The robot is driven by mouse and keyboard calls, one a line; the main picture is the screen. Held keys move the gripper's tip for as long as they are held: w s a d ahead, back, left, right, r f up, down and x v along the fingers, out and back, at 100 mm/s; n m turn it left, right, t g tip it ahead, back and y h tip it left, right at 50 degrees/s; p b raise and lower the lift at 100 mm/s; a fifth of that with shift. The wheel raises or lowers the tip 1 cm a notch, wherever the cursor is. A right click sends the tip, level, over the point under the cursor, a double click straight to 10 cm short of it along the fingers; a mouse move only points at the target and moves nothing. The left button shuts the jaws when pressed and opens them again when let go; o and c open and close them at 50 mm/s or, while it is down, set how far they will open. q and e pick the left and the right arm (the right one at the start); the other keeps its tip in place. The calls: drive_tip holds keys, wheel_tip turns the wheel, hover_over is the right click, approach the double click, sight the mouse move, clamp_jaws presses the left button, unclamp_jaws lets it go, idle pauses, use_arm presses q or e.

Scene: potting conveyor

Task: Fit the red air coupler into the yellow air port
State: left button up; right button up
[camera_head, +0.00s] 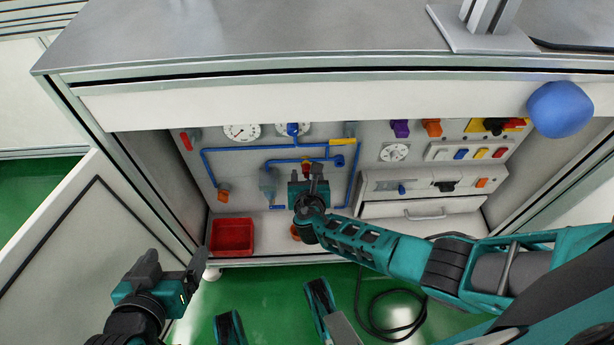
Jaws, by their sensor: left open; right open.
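A small red piece (306,168), which looks like the red air coupler, shows on the back panel just beyond my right gripper (307,174). A little yellow shows right above it, perhaps the yellow air port; whether the two are joined I cannot tell. My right gripper is open in front of the panel, its fingers pointing at it and partly covering that spot. Whether the red piece lies between the fingers is unclear. My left gripper (174,266) is open and empty, low at the left, in front of the cabinet and away from the panel.
Blue pipes (207,168) and gauges (242,132) line the panel. A red tray (232,236) stands on the cabinet's lower shelf. A drawer unit (420,208) is at right. A blue ball-like object (560,109) is at the upper right. A dark hose (372,318) lies on the green floor.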

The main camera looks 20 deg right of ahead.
drive_tip(key=shift+s+a+r, duration=0.1)
drive_tip(key=shift+s+r, duration=0.1)
drive_tip(key=shift+s, duration=0.05)
use_arm(q)
drive_tip(key=r+p, duration=0.1)
drive_tip(key=p, duration=0.1)
drive_tip(key=a+r+p, duration=0.1)
drive_tip(key=p, duration=0.1)
drive_tip(key=r+p, duration=0.1)
drive_tip(key=p, duration=0.1)
drive_tip(key=shift+s+a+r+y, duration=0.25)
drive_tip(key=shift+s+a+y, duration=0.05)
drive_tip(key=shift+s, duration=0.1)
use_arm(e)
drive_tip(key=v, duration=1.2)
drive_tip(key=shift+s, duration=0.2)
